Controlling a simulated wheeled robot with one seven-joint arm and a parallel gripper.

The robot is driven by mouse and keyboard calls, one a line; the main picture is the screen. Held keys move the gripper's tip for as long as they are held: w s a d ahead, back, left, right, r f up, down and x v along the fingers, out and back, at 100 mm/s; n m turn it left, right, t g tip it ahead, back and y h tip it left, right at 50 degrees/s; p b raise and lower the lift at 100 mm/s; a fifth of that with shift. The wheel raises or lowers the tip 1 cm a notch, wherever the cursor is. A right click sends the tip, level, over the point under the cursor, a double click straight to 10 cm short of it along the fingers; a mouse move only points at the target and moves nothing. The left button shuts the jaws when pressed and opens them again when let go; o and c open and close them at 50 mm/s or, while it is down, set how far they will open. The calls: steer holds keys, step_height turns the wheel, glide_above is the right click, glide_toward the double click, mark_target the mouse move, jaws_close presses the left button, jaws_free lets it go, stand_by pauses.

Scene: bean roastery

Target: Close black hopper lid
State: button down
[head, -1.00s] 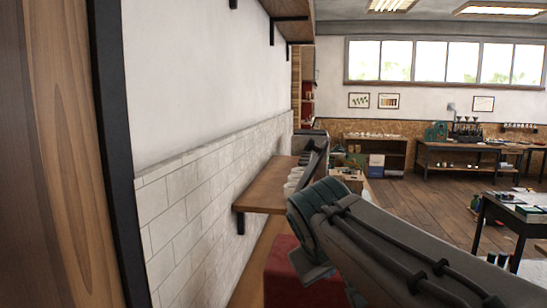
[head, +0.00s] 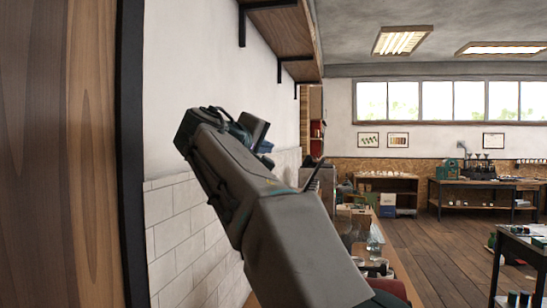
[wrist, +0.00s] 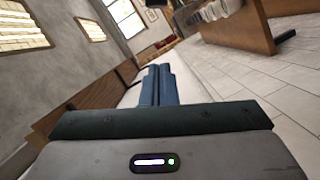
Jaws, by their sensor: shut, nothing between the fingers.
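My gripper (wrist: 158,70) shows in the wrist view as two blue fingers pressed together, with nothing between them. Its fingertips point at a pale wall and touch nothing that I can see. In the head view my raised arm fills the middle and hides much of what lies behind it; I cannot make out the fingers there. A slim dark tilted panel (head: 317,168) shows just right of my arm in the head view. I cannot tell whether it is the black hopper lid. No hopper can be clearly made out in either view.
A wooden panel with a black edge (head: 60,150) stands close at the left. A wooden wall shelf (head: 284,38) hangs above my arm. A cluttered counter (head: 397,268) runs along the wall. Open wooden floor (head: 440,255) lies to the right, before a dark table (head: 524,250).

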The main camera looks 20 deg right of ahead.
steer(key=w+d+f+p, duration=0.2)
steer(key=w+d+p, duration=0.1)
steer(key=d, duration=0.6)
steer(key=shift+w+d+f, duration=0.3)
steer(key=shift+w+f, duration=0.1)
steer(key=shift+w, duration=0.15)
steer(key=shift+a, duration=0.15)
